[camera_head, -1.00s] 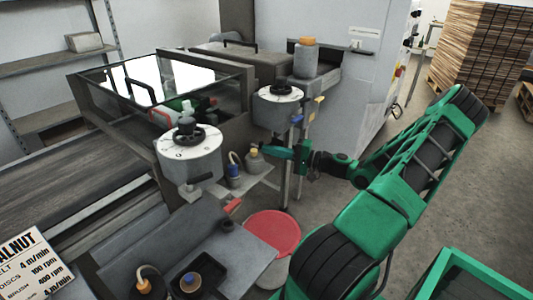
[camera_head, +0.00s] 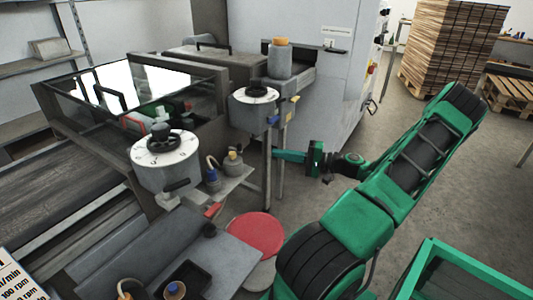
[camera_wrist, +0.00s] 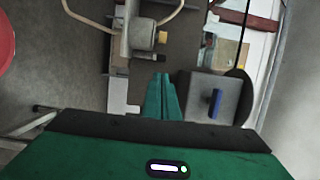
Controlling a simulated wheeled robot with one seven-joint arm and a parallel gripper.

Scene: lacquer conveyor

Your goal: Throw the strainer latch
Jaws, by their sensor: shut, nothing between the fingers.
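My gripper (camera_head: 276,154) is shut and empty, its green fingers near the metal posts below the rear grey drum (camera_head: 253,112). In the wrist view the closed fingers (camera_wrist: 162,96) point toward the machine. A small blue lever (camera_wrist: 215,103) sits on a grey block to their right, apart from them. A blue piece also shows under the rear drum in the head view (camera_head: 272,119). No label names the strainer latch, so I cannot tell for certain which part it is.
The front dial drum (camera_head: 165,160) stands left of my gripper. A small shelf with bottles (camera_head: 233,163) sits between the drums. A red round lid (camera_head: 255,234) is below. A yellow-capped bottle (camera_wrist: 162,37) shows in the wrist view. Open floor lies right of the machine.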

